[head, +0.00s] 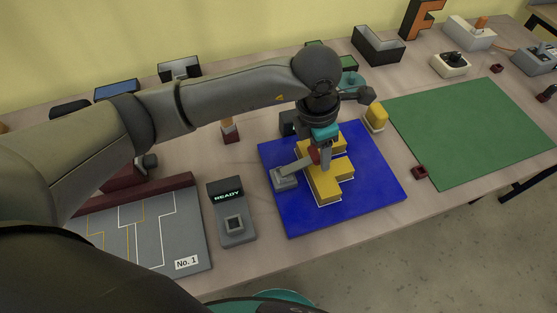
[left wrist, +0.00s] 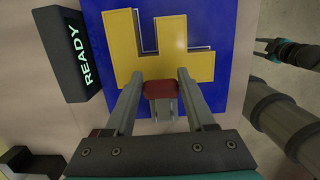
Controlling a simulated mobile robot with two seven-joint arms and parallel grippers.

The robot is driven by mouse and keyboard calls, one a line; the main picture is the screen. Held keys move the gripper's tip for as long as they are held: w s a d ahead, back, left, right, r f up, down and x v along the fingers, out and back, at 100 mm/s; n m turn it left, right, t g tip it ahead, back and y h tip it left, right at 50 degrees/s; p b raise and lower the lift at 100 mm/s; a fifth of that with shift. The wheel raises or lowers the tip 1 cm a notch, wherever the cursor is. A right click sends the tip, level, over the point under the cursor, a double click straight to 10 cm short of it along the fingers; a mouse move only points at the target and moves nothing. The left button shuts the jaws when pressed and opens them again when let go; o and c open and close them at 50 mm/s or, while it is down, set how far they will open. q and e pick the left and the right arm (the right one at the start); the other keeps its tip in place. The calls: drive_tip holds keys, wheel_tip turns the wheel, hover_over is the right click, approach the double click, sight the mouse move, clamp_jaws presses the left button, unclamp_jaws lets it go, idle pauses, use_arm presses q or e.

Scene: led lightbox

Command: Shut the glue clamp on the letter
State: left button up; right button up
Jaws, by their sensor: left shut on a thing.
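The yellow letter (head: 325,182) lies on the blue mat (head: 378,187), with a pale line along some of its edges; it also shows in the left wrist view (left wrist: 135,52). The glue clamp (head: 285,180) has a grey base at the letter's left side, and its lever reaches over toward a red grip (left wrist: 160,89). My left gripper (head: 320,158) is above the letter, shut on the red grip between its fingers. It hides part of the letter and lever, so I cannot tell whether the clamp touches the letter. My right gripper (left wrist: 266,47) shows small at the wrist view's right edge.
A grey device reading READY (head: 231,210) stands left of the mat. A grey board marked No. 1 (head: 150,235) lies farther left. A yellow-topped object (head: 376,117) stands behind the mat's right side. A green mat (head: 475,130) is clear at right.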

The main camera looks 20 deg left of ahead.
use_arm(q)
drive_tip(key=shift+w+d+f+b, duration=0.1)
drive_tip(key=shift+d+f+b, duration=0.1)
drive_tip(key=shift+f+b, duration=0.75)
drive_tip(key=o, duration=1.2)
drive_tip(key=shift+r, duration=0.15)
drive_tip(key=shift+a+r+p, duration=0.15)
drive_tip(key=shift+r+p, duration=0.6)
drive_tip(key=shift+r, duration=0.25)
drive_tip(key=shift+a+r+p, duration=0.1)
drive_tip(key=shift+r+p, duration=0.65)
drive_tip(key=shift+r, duration=0.25)
drive_tip(key=shift+s+a+r+p, duration=0.15)
drive_tip(key=shift+r+p, duration=0.55)
drive_tip(key=shift+r, duration=0.35)
drive_tip(key=shift+s+a+r+p, duration=0.15)
drive_tip(key=shift+r+p, duration=0.5)
drive_tip(key=shift+r, duration=0.35)
